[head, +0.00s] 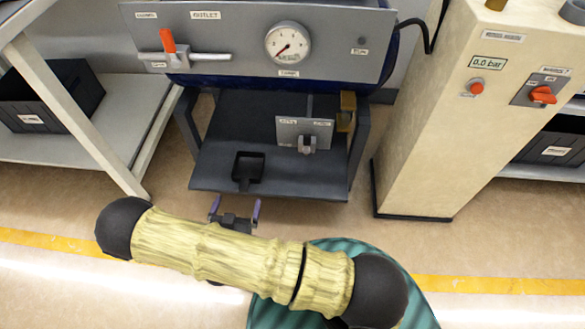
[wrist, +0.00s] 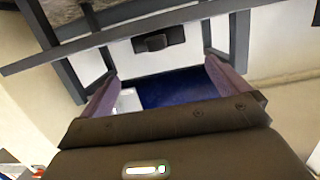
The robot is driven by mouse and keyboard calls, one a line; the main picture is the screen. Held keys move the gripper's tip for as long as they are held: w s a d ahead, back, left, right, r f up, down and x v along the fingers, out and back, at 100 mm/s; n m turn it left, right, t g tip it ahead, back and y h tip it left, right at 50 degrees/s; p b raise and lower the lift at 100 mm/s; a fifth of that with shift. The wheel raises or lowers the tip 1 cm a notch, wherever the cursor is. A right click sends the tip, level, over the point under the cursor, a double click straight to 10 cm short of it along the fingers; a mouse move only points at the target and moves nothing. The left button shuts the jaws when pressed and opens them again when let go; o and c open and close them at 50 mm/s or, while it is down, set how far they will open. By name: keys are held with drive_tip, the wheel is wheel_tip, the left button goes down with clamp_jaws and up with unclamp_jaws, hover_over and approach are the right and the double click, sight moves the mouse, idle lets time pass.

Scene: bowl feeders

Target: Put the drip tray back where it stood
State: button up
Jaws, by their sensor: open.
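A small black square tray with a short tab (head: 248,166), which looks like the drip tray, lies on the dark grey shelf (head: 215,172) below the gauge panel, left of a small valve plate. My gripper (head: 236,208) is in front of the shelf's front edge, apart from the tray. Its two purple fingers are spread with nothing seen between them; they also show in the wrist view (wrist: 162,80). A dark block (wrist: 158,41) shows beyond the fingers in the wrist view; I cannot tell if it is the tray.
The gauge panel (head: 240,50) with an orange-handled lever overhangs the shelf. A valve plate (head: 290,131) and a brass block (head: 346,110) stand on the shelf's right. A beige cabinet (head: 420,120) stands right; a white rack (head: 85,135) stands left. The shelf's front right is clear.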

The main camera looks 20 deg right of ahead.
drive_tip(key=w+d+r+g+y, duration=0.3)
drive_tip(key=r+g, duration=0.1)
drive_tip(key=r, duration=0.2)
drive_tip(key=w+d+r+g+y, duration=0.2)
drive_tip(key=w+r+g, duration=0.15)
drive_tip(key=r, duration=0.35)
drive_tip(key=s+d+r+n+g, duration=0.4)
drive_tip(key=s+d+r, duration=0.8)
drive_tip(key=s+d, duration=0.2)
drive_tip(key=shift+d+r, duration=0.2)
drive_tip(key=shift+d, duration=0.05)
drive_tip(key=shift+g, duration=0.25)
drive_tip(key=w+r+p+v, duration=0.1)
drive_tip(key=w+p+v, duration=0.3)
drive_tip(key=p+v, duration=1.3)
drive_tip(key=w+d+p+v, duration=0.1)
drive_tip(key=w+p+v, duration=0.2)
drive_tip(key=p+v, duration=1.4)
drive_tip(key=w+r+p+v, duration=0.1)
drive_tip(key=w+p+v, duration=0.3)
drive_tip(key=p+v, duration=1.4)
drive_tip(key=shift+w+d+r+p, duration=0.35)
drive_tip(key=shift+d+r+p, duration=0.1)
drive_tip(key=shift+p, duration=0.3)
drive_tip(key=shift+f, duration=0.1)
